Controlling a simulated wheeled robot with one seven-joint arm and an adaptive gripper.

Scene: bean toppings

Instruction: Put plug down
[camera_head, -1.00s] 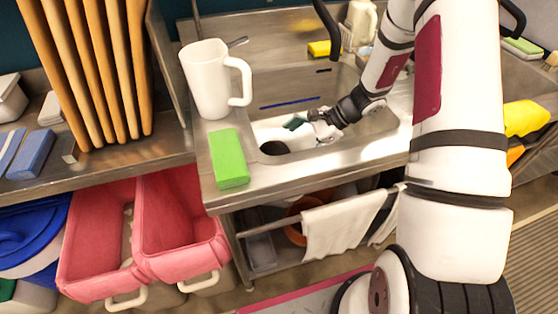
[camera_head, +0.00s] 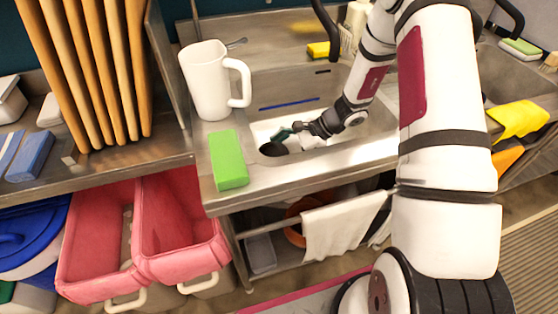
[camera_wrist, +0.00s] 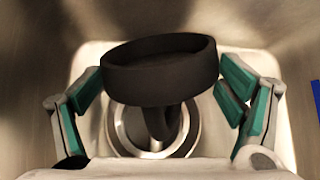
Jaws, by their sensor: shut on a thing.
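A black plug with a round, cup-like top and a curved lower part (camera_wrist: 160,72) is between the teal-padded fingers of my gripper (camera_wrist: 163,85) in the wrist view. My gripper is shut on the plug. Behind the plug, a round metal drain ring (camera_wrist: 113,135) shows at the sink bottom, partly covered by it. I cannot tell how far the plug is above the drain. In the head view my gripper (camera_head: 286,134) reaches down into the sink (camera_head: 255,95), beside a dark round patch at the sink's front left. I cannot tell plug from drain hole there.
A white jug (camera_head: 207,85) and a green block (camera_head: 228,160) stand on the counter at the sink's left. A yellow sponge (camera_head: 318,49) lies at the back. A blue strip (camera_head: 289,103) is on the sink's back wall. Red bins (camera_head: 180,225) stand below the counter.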

